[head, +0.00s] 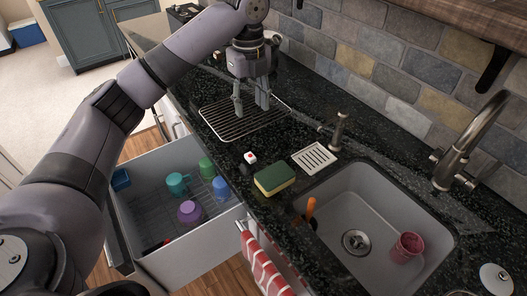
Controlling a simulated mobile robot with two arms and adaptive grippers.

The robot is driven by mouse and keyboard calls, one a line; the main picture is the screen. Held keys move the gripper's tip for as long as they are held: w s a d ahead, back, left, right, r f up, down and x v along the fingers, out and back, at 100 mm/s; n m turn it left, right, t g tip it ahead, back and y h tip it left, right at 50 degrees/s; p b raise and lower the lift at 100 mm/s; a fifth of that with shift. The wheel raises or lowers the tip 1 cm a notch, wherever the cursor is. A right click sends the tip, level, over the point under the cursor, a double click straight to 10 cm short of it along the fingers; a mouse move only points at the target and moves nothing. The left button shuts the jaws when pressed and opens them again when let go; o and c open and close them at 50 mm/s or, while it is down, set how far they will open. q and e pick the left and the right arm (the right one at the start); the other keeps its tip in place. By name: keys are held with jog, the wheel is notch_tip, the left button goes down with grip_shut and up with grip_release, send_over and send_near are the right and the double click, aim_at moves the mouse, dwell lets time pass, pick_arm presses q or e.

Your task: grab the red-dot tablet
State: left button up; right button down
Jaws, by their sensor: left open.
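The red-dot tablet (250,157) is a small white block with a red spot. It lies on the dark speckled counter (228,160) near its front edge, left of a green and yellow sponge (274,179). My left gripper (250,108) points down over the wire rack, beyond the tablet and apart from it. Its fingers are spread with nothing between them. My right gripper is not in view.
An open drawer-like rack (150,185) below the counter holds several cups and bowls. The sink (345,205) holds a pink cup (406,247) and an orange-handled tool (311,208). A black wire rack (215,120) and a white slotted tray (314,157) lie nearby.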

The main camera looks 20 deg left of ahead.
pick_arm(q)
jog(key=p, duration=0.1)
send_over(249, 155)
notch_tip(249, 155, down, 6)
notch_tip(249, 155, down, 5)
jog(key=shift+w+d+r+p, duration=0.1)
jog(key=shift+r+p, duration=0.1)
jog(key=shift+p, duration=0.15)
jog(key=shift+f, duration=0.55)
jog(key=shift+f+p, duration=0.3)
notch_tip(249, 155, down, 4)
jog(key=shift+r+p, duration=0.15)
jog(key=shift+p, duration=0.4)
jog(key=shift+f, duration=0.35)
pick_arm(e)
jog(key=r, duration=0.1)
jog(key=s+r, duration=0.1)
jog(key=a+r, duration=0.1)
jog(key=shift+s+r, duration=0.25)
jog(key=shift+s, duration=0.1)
pick_arm(q)
jog(key=shift+c, duration=0.2)
